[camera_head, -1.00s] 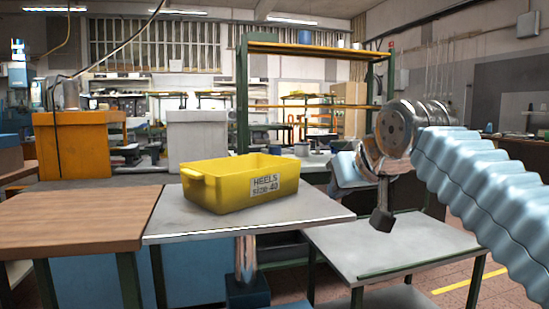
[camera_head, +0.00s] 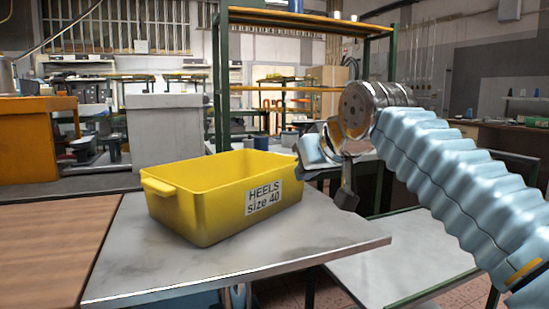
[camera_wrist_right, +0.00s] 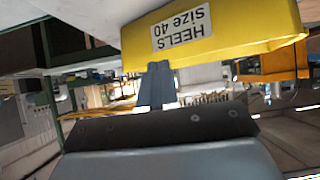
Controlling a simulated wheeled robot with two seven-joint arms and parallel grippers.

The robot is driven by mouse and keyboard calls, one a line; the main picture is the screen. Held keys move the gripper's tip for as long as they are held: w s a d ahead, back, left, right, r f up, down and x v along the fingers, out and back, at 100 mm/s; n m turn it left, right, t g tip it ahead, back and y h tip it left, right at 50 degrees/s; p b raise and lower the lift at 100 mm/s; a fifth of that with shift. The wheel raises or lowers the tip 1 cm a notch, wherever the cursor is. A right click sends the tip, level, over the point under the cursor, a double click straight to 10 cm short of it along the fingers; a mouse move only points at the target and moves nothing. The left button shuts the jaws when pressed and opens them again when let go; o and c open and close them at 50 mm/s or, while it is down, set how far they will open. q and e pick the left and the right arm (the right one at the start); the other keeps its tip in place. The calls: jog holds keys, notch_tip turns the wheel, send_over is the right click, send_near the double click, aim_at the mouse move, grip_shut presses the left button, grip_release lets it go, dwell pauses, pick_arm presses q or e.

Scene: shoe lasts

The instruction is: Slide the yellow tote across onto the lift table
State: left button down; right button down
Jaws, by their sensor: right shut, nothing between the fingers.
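The yellow tote (camera_head: 215,215), labelled "HEELS size 40", stands upright on a grey-topped table (camera_head: 330,235). A handle sticks out at its left end. My right gripper (camera_head: 346,199) is shut and empty, just right of the tote's right end, with its fingers pointing down. In the right wrist view, which is upside down, the shut fingers (camera_wrist_right: 156,88) point towards the tote (camera_wrist_right: 215,35); whether they touch it I cannot tell. Which table is the lift table I cannot tell for sure. My left gripper is not in view.
A wooden-topped table (camera_head: 50,235) adjoins the grey table on the left. A lower grey table (camera_head: 410,255) stands to the right. A green-framed shelf rack (camera_head: 222,85) and an orange cabinet (camera_head: 25,140) stand behind. The grey top is clear in front and to the right of the tote.

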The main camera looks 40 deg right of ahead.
jog(key=w+d+f+p, duration=0.1)
jog(key=w+d+p, duration=0.1)
jog(key=w, duration=0.9)
jog(key=shift+w+d+f, duration=0.25)
jog(key=shift+d+f, duration=0.05)
jog(key=s, duration=0.1)
jog(key=s+b, duration=0.1)
jog(key=s, duration=0.1)
jog(key=shift+a, duration=0.35)
